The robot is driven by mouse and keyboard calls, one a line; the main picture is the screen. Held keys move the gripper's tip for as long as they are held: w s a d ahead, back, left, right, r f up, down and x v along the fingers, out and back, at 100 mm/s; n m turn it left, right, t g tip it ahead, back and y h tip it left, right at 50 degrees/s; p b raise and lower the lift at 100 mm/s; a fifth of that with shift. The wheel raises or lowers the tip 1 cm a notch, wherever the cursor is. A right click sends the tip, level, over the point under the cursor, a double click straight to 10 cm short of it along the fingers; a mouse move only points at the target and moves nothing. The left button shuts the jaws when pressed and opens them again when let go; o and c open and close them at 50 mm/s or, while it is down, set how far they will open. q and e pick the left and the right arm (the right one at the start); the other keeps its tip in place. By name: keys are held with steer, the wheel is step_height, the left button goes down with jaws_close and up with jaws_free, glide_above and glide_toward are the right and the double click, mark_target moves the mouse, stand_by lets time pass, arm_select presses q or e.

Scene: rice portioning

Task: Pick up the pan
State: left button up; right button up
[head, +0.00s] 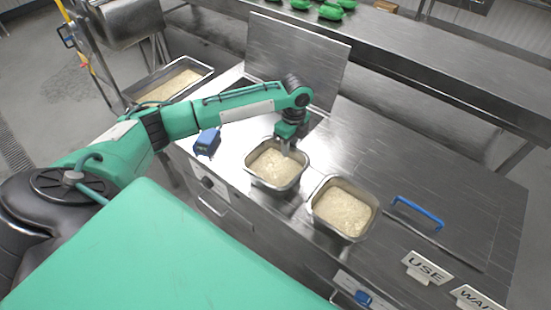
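Two metal pans filled with pale rice are on the steel counter near its front edge. The left pan (262,181) is under my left gripper (285,149), which points down at its far rim. The fingertips are small and partly hidden by the gripper body, so I cannot tell whether they are closed on the rim. The right pan (337,233) stands beside it, with no gripper on it. My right gripper is not in view.
A larger rice tray (208,72) is at the left. A blue device (207,142) lies left of the pans. An upright steel panel (297,55) stands behind. The counter's right side is mostly clear.

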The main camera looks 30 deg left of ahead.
mark_target(286, 167)
arm_select(q)
steer(key=f, duration=0.2)
steer(key=f+p, duration=0.1)
steer(key=f, duration=0.2)
steer(key=shift+s+f, duration=0.3)
steer(key=shift+f, duration=0.1)
steer(key=shift+c, duration=0.5)
jaws_close()
steer(key=shift+w+r, duration=0.1)
steer(key=shift+r, duration=0.05)
stand_by(0.5)
